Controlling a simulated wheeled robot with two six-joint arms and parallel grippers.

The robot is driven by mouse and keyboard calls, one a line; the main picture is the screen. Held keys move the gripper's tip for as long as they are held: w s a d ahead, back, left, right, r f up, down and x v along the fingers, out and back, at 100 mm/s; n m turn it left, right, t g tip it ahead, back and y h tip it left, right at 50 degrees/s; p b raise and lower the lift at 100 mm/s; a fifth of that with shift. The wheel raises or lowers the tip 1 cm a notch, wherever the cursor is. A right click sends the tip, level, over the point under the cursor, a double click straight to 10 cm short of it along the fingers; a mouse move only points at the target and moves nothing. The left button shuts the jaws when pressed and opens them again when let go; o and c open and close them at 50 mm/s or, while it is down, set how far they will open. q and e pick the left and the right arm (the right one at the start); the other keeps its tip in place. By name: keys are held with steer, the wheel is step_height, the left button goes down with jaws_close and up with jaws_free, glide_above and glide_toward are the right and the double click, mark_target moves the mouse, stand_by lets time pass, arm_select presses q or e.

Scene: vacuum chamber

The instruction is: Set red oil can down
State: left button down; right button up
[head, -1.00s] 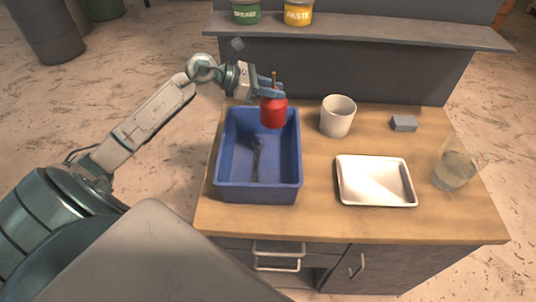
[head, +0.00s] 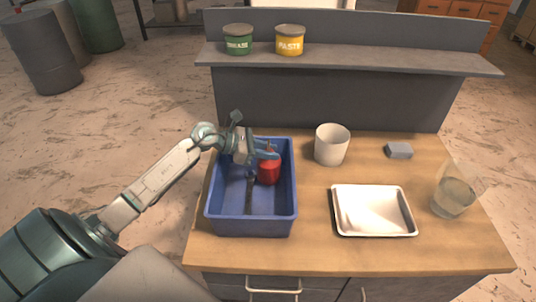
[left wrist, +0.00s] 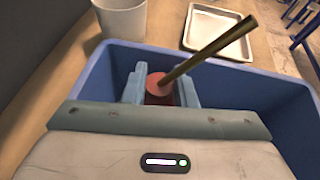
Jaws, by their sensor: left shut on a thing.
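The red oil can (head: 269,171) is inside the blue bin (head: 250,226), near its back right corner. My left gripper (head: 268,153) is shut on the can near its top. In the left wrist view, the can's red top (left wrist: 158,84) and its brass spout (left wrist: 208,48) show between the two blue fingers (left wrist: 160,88). The can looks upright. Whether its base touches the bin floor is hidden. My right gripper is not in view.
A dark tool (head: 249,190) lies in the bin. A white cup (head: 332,145), a metal tray (head: 373,211), a grey block (head: 399,150) and a clear glass (head: 453,196) stand on the wooden bench to the right. Grease (head: 238,40) and paste (head: 290,40) tins sit on the shelf.

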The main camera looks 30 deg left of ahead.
arm_select(q)
step_height(320, 180, down, 2)
steer(key=shift+f, duration=0.25)
steer(key=c, duration=1.2)
jaws_free()
steer(key=shift+o, duration=0.2)
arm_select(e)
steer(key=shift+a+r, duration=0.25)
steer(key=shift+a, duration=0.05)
